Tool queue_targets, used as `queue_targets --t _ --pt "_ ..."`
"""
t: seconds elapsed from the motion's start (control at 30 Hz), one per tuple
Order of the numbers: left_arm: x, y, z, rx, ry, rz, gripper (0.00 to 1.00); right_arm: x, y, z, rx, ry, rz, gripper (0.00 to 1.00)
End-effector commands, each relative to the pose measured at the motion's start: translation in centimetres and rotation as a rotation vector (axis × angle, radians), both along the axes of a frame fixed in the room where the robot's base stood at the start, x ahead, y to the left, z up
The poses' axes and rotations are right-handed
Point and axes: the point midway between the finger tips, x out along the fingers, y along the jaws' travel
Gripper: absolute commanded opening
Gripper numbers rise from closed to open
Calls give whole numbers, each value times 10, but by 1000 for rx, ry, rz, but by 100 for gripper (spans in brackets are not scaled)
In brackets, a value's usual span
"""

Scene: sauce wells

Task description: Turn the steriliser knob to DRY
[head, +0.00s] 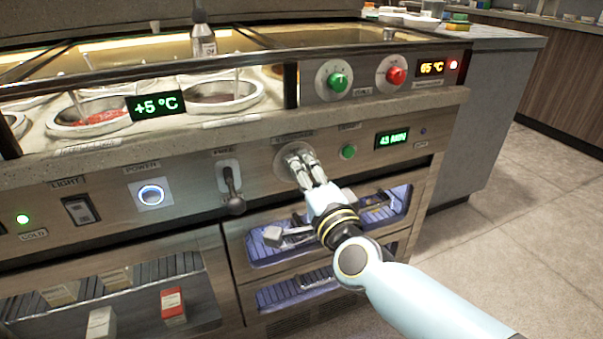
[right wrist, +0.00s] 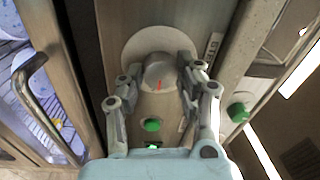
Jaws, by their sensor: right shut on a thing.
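The steriliser knob (right wrist: 160,73) is grey with a red pointer line, on a round pale dial plate in the right wrist view. In the head view the dial plate (head: 283,161) shows on the lower panel, with the knob mostly hidden by my fingers. My right gripper (head: 302,163) reaches it from the front right and is shut on the knob, one finger on each side, as the right wrist view shows. The markings around the dial, DRY included, are too small or hidden to read. My left gripper is not in view.
Right of the knob are a green button (head: 348,152) and a "43 MIN" display (head: 392,139). A lever (head: 232,182) is to its left. Above are a green knob (head: 338,81) and a red knob (head: 396,75). A blue-lit drawer (head: 400,207) lies below my wrist.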

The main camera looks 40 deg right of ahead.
Motion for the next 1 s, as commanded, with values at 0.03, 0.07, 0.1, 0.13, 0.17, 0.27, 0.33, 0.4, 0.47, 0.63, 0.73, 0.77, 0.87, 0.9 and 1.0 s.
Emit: queue_targets --t 0.03,0.07,0.1,0.13,0.17,0.27,0.33,0.4,0.47,0.63,0.73,0.77,0.87,0.9,1.0 --pt "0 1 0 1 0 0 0 -1 0 -2 25 -2 0 3" --pt "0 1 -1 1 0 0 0 -1 0 -2 38 -5 0 3" --pt "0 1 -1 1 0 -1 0 -1 0 -2 55 -10 0 3" --pt "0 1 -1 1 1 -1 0 -1 0 -2 66 -12 0 3" --pt "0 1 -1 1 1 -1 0 -1 0 -2 76 -15 1 3" --pt "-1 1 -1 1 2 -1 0 -1 0 -2 104 -21 0 3" --pt "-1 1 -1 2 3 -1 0 -1 0 -2 117 -24 0 3" --pt "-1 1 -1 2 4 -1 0 -1 0 -2 126 -26 0 3" --pt "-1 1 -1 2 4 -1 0 -1 0 -2 130 -28 0 3" --pt "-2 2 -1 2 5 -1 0 -1 0 -2 134 -27 0 3" --pt "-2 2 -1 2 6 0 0 -1 0 -2 133 -27 0 3" --pt "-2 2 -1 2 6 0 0 -1 0 -2 133 -27 0 3" --pt "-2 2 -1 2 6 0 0 -1 0 -2 132 -27 -1 39" --pt "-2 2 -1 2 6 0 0 -1 0 -2 131 -28 0 44" --pt "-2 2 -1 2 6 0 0 -1 0 -1 131 -29 0 57"
